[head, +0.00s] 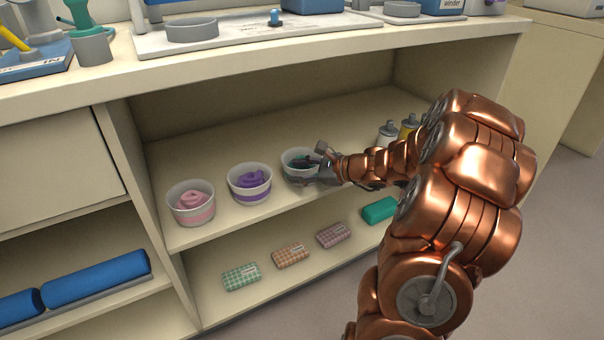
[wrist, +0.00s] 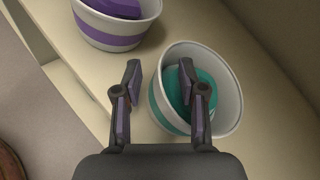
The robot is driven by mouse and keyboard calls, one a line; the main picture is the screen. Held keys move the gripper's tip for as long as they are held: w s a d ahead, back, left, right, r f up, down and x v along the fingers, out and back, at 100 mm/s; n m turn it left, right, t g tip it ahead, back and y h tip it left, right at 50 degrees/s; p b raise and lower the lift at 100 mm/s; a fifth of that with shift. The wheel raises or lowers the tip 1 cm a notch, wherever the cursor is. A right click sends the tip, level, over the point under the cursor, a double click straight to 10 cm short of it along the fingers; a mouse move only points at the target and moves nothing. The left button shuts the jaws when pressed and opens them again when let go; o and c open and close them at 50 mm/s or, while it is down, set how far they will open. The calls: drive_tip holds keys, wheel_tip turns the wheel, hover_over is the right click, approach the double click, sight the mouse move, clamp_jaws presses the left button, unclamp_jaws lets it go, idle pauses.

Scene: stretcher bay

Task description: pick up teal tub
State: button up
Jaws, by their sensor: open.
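The teal tub is a white round tub with a teal band and a teal item inside. It stands on the upper shelf of the open cabinet, partly hidden by my gripper in the head view (head: 289,157). In the wrist view the teal tub (wrist: 233,98) is right of centre. My gripper (wrist: 161,75) is open and empty. Its left finger is outside the tub's left rim and its right finger appears over the opening, with the rim between them. I cannot tell whether either finger touches. My gripper also shows in the head view (head: 314,166).
A purple-banded tub (head: 250,190) and a pink-banded tub (head: 191,213) stand left of it. Grey and yellow bottles (head: 388,135) stand to the right. Several small cases, one teal (head: 380,210), lie on the lower shelf (head: 300,270). The counter (head: 330,45) is above.

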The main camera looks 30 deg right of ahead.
clamp_jaws()
idle(0.3)
idle(0.4)
drive_tip(key=shift+r+p, duration=1.3)
drive_tip(key=shift+r, duration=0.55)
drive_tip(key=s+a, duration=0.3)
drive_tip(key=s, duration=0.4)
drive_tip(key=s+a+r+p, duration=0.1)
drive_tip(key=s+a, duration=0.2)
drive_tip(key=s, duration=0.4)
drive_tip(key=shift+s+r, duration=0.2)
